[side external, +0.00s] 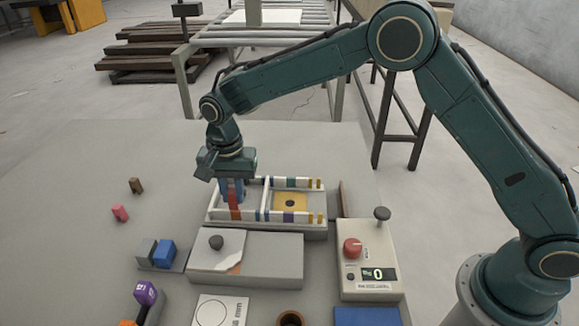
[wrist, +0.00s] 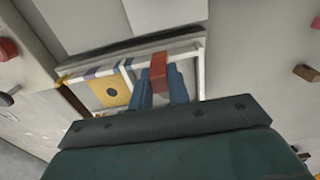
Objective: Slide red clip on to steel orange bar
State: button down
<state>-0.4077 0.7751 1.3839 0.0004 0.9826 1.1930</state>
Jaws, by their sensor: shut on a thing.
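The red clip (side external: 235,204) is between the blue fingers of my gripper (side external: 232,190), which is shut on it. The clip is at the front left of a pale rectangular frame (side external: 250,222), by its front rail. In the wrist view, the clip (wrist: 158,68) overlaps that rail between the two fingers (wrist: 161,92). I cannot tell whether it is seated around the rail or only against it. The rails carry coloured bands, including an orange band (side external: 310,218) at the right end of the front rail. No separate all-orange bar can be made out.
A yellow plate (side external: 290,202) lies inside the frame's right half. A control box (side external: 365,285) with a red dial is at right. Small blocks, including a pink one (side external: 120,213), lie left; table there is mostly clear.

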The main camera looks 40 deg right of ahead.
aim_at(234, 201)
jog(key=shift+f, duration=1.5)
dwell(0.8)
jog(key=c, duration=1.3)
grip_release()
jog(key=shift+o, duration=0.2)
notch_tip(234, 201, up, 14)
jog(key=shift+f, duration=0.2)
jog(key=c, duration=0.6)
jog(key=shift+n, duration=0.8)
jog(key=f, duration=0.4)
jog(key=shift+w+a, duration=0.1)
jog(key=shift+a, duration=0.1)
grip_shut()
jog(key=shift+f, duration=0.25)
